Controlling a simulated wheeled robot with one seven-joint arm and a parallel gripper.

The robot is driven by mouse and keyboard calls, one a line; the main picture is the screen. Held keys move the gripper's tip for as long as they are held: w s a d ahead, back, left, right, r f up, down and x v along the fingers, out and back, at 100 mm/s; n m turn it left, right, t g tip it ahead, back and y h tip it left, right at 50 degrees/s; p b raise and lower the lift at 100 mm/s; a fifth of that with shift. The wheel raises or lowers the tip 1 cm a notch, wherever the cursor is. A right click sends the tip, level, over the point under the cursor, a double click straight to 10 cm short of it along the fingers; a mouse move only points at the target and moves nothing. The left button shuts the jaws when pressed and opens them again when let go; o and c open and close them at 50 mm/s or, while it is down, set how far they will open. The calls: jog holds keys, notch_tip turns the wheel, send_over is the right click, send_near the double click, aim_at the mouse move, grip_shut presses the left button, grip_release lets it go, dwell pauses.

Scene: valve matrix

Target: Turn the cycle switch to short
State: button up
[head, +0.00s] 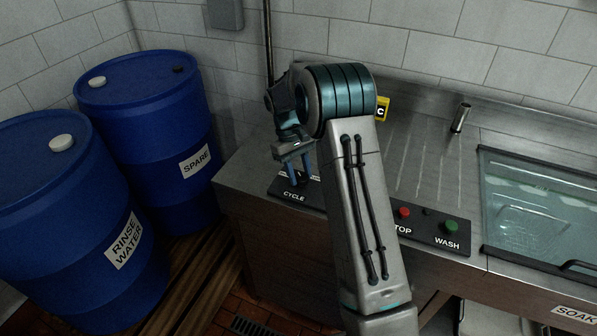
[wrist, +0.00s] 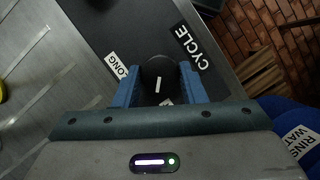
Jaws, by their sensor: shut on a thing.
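The cycle switch is a dark round knob (wrist: 158,70) with a white line on its face, on a dark panel labelled CYCLE (wrist: 190,47). A LONG label (wrist: 118,66) lies left of the knob in the wrist view. Part of another white label shows below the knob, too hidden to read. My gripper (wrist: 160,84) is shut on the knob, with one blue finger on each side. In the head view my gripper (head: 300,172) points down at the panel, above the CYCLE label (head: 294,196); the knob is mostly hidden there.
A red stop button (head: 404,212) and a green WASH button (head: 451,227) sit right of my arm. A glass-covered basin (head: 535,205) is at the right. Blue RINSE WATER (head: 80,220) and SPARE (head: 150,130) drums stand left of the steel counter (head: 430,150).

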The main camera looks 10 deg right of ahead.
jog(key=shift+w+r, duration=0.1)
jog(key=shift+r, duration=0.05)
jog(key=o, duration=1)
jog(key=v, duration=1.3)
jog(key=shift+w+r+b, duration=0.2)
jog(key=shift+r+b, duration=0.1)
jog(key=shift+b, duration=0.1)
